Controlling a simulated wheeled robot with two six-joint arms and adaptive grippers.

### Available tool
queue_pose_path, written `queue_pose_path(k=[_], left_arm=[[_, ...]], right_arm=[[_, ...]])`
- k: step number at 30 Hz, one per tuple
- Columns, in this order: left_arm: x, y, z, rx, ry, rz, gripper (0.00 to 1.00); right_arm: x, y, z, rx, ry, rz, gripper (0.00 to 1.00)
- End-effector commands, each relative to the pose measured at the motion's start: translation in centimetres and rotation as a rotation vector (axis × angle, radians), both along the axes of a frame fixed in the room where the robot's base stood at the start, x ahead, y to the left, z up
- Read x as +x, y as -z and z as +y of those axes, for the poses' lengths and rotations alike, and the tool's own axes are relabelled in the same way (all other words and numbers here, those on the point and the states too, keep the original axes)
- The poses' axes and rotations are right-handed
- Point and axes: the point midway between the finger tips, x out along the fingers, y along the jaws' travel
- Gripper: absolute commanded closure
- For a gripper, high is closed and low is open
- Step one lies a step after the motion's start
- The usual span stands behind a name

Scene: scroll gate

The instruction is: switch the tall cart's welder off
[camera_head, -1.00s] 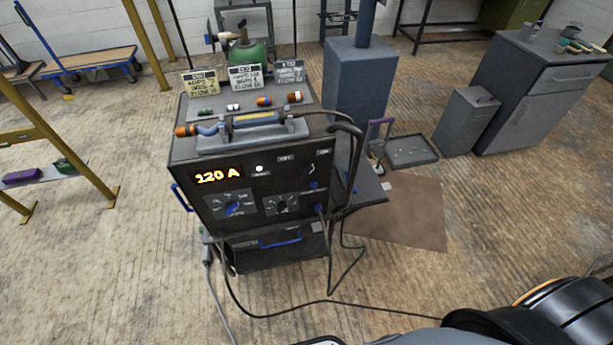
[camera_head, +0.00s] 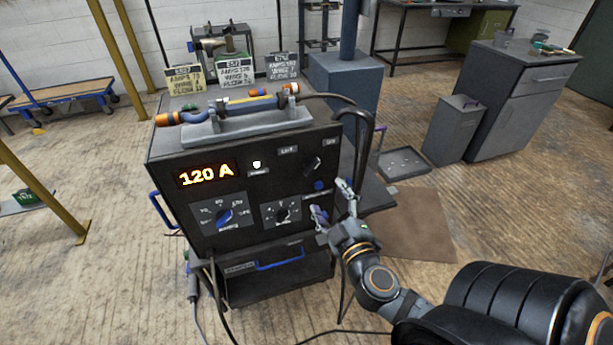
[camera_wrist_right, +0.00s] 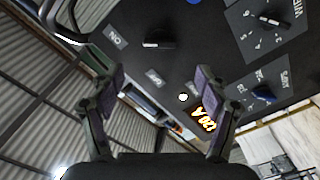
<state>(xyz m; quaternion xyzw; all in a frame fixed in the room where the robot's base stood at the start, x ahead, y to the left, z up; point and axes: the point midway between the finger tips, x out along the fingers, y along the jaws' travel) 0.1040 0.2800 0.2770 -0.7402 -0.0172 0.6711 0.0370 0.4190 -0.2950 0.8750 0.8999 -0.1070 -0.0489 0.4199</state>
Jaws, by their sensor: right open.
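The welder (camera_head: 240,180) is a dark box on the tall cart, its display (camera_head: 206,175) lit orange with "120 A" and a small white lamp (camera_head: 257,165) lit. A black switch knob (camera_head: 313,166) sits at the upper right of its front panel, between two small labels; it seems to tilt toward the right label. In the right wrist view the black knob (camera_wrist_right: 158,40) and the lit display (camera_wrist_right: 203,122) both show. My right gripper (camera_head: 332,198) is open and empty, in front of the panel's lower right, below the knob and apart from it. My left gripper is out of view.
A torch (camera_head: 235,108) lies across the top. Cables hang at the right side, close to my right gripper. A grey bin (camera_head: 455,130) and cabinet (camera_head: 520,100) stand behind right.

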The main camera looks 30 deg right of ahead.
Motion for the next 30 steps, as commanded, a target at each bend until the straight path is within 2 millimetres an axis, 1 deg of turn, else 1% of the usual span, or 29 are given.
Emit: queue_pose_path(k=[2,4,12,16,21,27,28,30], left_arm=[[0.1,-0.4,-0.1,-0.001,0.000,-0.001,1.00],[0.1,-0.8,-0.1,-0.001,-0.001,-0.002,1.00],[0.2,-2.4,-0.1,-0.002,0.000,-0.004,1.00],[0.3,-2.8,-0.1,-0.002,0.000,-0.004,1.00],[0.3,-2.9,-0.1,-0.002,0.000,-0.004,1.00],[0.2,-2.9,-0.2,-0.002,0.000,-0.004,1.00],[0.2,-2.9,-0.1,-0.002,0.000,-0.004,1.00],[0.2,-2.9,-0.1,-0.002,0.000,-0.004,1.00]], right_arm=[[0.7,-0.2,-0.2,0.001,0.001,-0.003,0.25],[1.8,-0.4,-0.4,0.001,0.001,-0.003,0.25],[7.4,-0.4,-1.8,0.002,0.001,-0.002,0.25],[9.2,-0.2,-2.2,0.001,0.001,0.000,0.25],[10.1,0.0,-2.4,0.001,0.000,0.001,0.25],[10.1,0.0,-2.4,0.001,-0.001,0.002,0.25],[10.1,0.0,-2.4,0.001,-0.001,0.002,0.26],[10.1,0.0,-2.4,0.001,-0.001,0.002,0.35]])
